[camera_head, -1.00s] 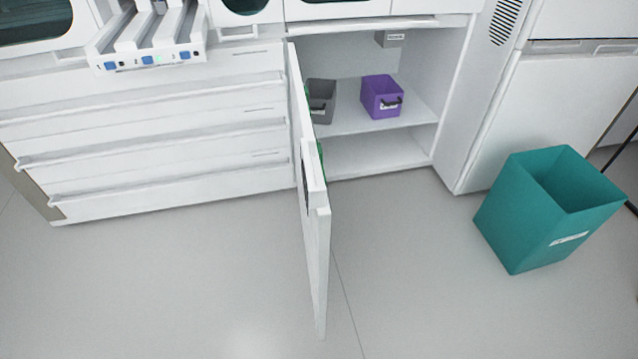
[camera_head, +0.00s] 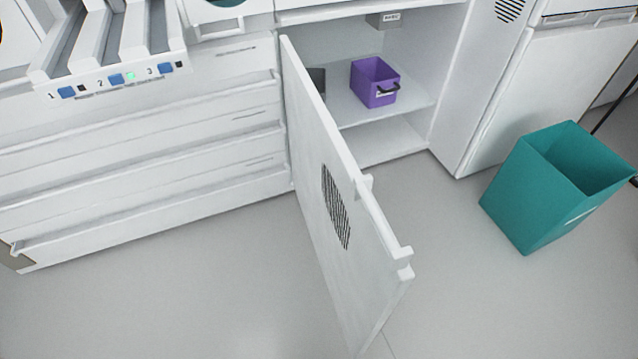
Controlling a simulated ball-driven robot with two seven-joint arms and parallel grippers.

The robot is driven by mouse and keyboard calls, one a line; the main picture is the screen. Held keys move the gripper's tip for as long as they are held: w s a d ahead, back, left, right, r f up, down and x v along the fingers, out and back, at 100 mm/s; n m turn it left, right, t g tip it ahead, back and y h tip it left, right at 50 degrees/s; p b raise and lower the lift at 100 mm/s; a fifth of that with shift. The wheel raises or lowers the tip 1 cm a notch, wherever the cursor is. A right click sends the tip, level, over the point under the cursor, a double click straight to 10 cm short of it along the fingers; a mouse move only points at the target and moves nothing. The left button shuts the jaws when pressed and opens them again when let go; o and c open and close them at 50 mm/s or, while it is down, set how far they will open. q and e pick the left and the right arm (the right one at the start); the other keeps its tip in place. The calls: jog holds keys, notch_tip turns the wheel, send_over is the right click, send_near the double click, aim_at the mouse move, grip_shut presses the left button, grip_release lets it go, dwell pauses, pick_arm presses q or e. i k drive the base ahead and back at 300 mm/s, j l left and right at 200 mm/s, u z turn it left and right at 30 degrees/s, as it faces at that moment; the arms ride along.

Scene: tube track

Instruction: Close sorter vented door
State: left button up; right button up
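The sorter's vented door (camera_head: 310,160) is a white panel with a dark slotted vent (camera_head: 336,205). It stands open, hinged at the left side of the cabinet opening, and swings out toward me. Its free edge (camera_head: 385,225) has small tabs and points to the lower right. The open cabinet (camera_head: 415,100) shows behind it, with a shelf inside. Neither of my grippers is in view.
A purple bin (camera_head: 374,82) and a partly hidden grey bin (camera_head: 318,80) are on the shelf. White drawers (camera_head: 140,150) are at left. A teal waste bin (camera_head: 555,190) stands on the floor at right. The floor (camera_head: 200,300) in front is clear.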

aim_at(366, 271)
jog(key=i+j+z, duration=0.2)
jog(key=i+j, duration=0.3)
jog(key=k+j+z, duration=0.2)
jog(key=z, duration=0.2)
jog(key=k+j+z, duration=0.1)
jog(key=k+z, duration=0.3)
jog(key=i, duration=0.1)
